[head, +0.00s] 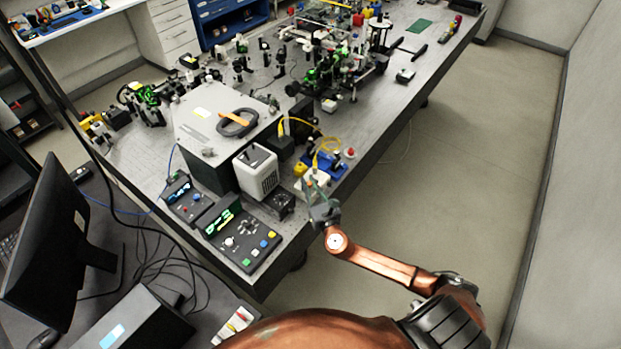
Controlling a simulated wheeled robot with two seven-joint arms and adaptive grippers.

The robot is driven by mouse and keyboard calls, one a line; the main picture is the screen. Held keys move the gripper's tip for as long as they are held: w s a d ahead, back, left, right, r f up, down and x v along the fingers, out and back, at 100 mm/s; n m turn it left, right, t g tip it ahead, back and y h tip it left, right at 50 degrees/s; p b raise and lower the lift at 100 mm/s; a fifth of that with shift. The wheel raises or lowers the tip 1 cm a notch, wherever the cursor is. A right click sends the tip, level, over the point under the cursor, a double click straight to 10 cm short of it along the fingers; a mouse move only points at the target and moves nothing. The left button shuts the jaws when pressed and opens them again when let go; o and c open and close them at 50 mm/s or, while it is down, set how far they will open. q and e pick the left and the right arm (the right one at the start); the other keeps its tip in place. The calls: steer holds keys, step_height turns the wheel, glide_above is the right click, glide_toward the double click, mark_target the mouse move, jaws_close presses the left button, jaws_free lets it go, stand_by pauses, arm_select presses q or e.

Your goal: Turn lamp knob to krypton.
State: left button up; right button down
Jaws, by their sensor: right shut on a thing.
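My right gripper (322,211) is at the near right edge of the bench, just in front of a small white box (316,181) with a green and a yellow cable above it. It is shut on a small part there, which I take for the lamp knob; the fingers hide it. The knob's pointer and any krypton label cannot be made out. My left gripper is not in view.
A small dark box (284,204) and a white vented unit (256,171) stand left of my gripper. A control panel with coloured buttons (238,236) lies at the bench's near corner. Optics crowd the bench behind. The floor (470,170) on the right is clear.

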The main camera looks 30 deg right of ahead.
steer(key=m+g+h+p, duration=0.1)
steer(key=m+h+p, duration=0.1)
steer(key=h, duration=0.1)
steer(key=shift+a+r, duration=0.1)
steer(key=shift+r, duration=0.05)
steer(key=shift+m+g+h+p, duration=0.5)
steer(key=shift+m+g+h, duration=0.3)
steer(key=shift+m+h, duration=0.65)
steer(key=shift+h, duration=0.35)
steer(key=c, duration=1.8)
jaws_free()
steer(key=shift+c, duration=0.2)
steer(key=v, duration=1.2)
